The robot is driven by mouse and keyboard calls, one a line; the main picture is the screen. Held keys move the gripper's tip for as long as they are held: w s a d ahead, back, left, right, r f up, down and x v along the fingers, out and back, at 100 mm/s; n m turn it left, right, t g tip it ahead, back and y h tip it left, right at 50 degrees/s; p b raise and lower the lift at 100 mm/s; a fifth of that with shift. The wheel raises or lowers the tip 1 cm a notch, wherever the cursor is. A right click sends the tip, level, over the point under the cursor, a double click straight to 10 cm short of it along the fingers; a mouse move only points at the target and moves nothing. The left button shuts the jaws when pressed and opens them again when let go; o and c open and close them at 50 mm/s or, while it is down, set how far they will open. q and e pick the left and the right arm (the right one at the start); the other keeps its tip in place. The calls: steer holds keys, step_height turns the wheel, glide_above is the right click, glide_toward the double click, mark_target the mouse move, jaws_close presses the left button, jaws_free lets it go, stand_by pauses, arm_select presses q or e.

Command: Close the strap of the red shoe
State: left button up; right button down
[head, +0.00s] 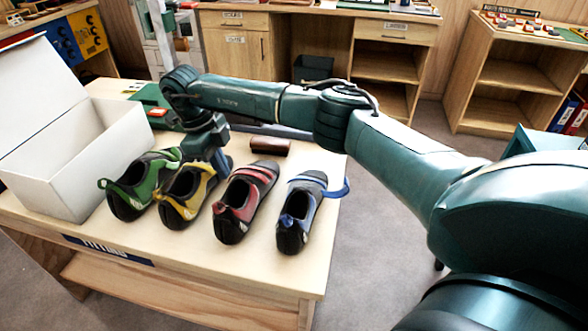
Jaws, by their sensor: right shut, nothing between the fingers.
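The red shoe (236,211) stands on the table, third from the left in a row, its heel toward me. Red bands (262,172) lie across its upper and look flat; I see no loose end sticking out. My right arm reaches in from the right over the table. My right gripper (219,164) points down at the yellow shoe (185,193), left of the red shoe, and covers part of the yellow shoe's upper. The gripper is shut and empty. Whether it touches the yellow shoe is unclear. My left gripper is out of view.
A green shoe (131,191) stands at the left of the row, beside a white open box (60,170). A blue shoe (295,222) at the right has its strap (336,190) sticking out sideways. A dark brown roll (270,146) lies behind the red shoe. The table's front is clear.

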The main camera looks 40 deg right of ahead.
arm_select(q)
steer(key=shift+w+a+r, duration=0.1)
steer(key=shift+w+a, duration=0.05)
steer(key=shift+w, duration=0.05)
arm_select(e)
steer(key=shift+w+f, duration=0.1)
steer(key=shift+f, duration=0.2)
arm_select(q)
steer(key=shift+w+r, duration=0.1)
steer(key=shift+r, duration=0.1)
arm_select(e)
steer(key=shift+g+h, duration=0.3)
